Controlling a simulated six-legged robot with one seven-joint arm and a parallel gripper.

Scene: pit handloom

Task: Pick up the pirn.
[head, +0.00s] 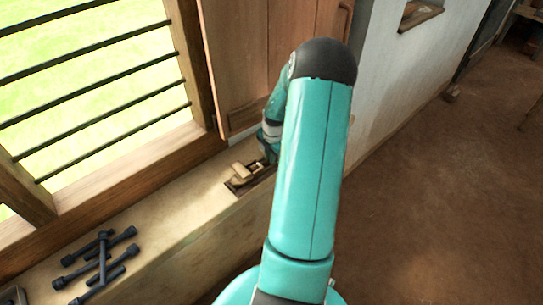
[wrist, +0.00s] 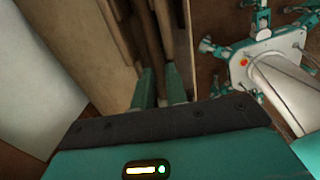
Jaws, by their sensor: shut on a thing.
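My gripper (wrist: 160,84) points down at the ledge, its two teal fingertips close together on either side of a narrow dark brown strip. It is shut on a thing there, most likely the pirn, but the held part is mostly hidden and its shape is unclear. In the head view my arm hides most of the gripper, beside a light wooden piece (head: 241,172) on a dark base (head: 262,169). I cannot tell from this view whether the held thing touches the ledge.
Several dark rods with knobbed ends (head: 100,257) lie crossed on the ledge (head: 168,232) at lower left. A barred window (head: 92,80) and a wooden shutter (head: 235,65) stand behind it. The brown floor (head: 450,200) to the right is mostly clear.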

